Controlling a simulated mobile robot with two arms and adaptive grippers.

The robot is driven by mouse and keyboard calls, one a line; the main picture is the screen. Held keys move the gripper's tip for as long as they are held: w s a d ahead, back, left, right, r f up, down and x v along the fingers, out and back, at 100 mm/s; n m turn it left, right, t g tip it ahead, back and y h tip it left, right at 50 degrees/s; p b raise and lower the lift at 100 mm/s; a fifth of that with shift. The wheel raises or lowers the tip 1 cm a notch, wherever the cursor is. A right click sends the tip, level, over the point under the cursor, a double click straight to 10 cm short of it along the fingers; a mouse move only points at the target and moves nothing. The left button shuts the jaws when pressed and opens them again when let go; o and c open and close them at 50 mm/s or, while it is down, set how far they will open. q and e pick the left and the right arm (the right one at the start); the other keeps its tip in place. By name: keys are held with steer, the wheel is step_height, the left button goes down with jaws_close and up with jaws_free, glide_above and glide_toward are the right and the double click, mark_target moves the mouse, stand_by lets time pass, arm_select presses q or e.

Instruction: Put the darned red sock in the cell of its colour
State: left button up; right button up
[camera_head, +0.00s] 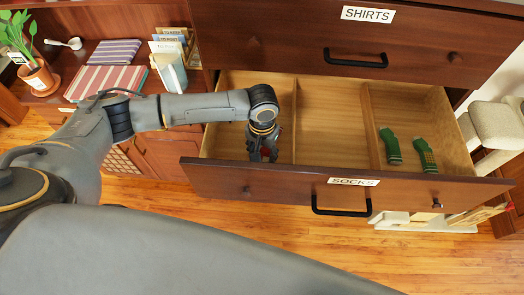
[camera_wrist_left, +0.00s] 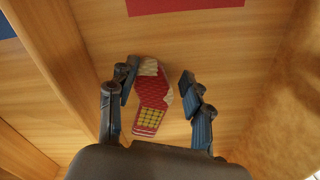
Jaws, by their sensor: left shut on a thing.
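The darned red sock (camera_wrist_left: 150,85) has a pale cuff and heel and a yellow checked patch. A red patch (camera_wrist_left: 185,4) marks the wooden floor of this cell. Whether the sock touches the floor I cannot tell. My right gripper is not in view.
The middle cell (camera_head: 330,130) looks empty. Two green socks (camera_head: 391,146) lie in the right cell. A blue patch (camera_wrist_left: 5,25) shows beyond the divider. The closed SHIRTS drawer (camera_head: 290,40) is above. A plant (camera_head: 38,75) and folded cloths stand on the left shelf.

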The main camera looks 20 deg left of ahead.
arm_select(q)
steer(key=shift+f, duration=0.2)
steer(key=o, duration=1.2)
step_height(320, 180, up, 12)
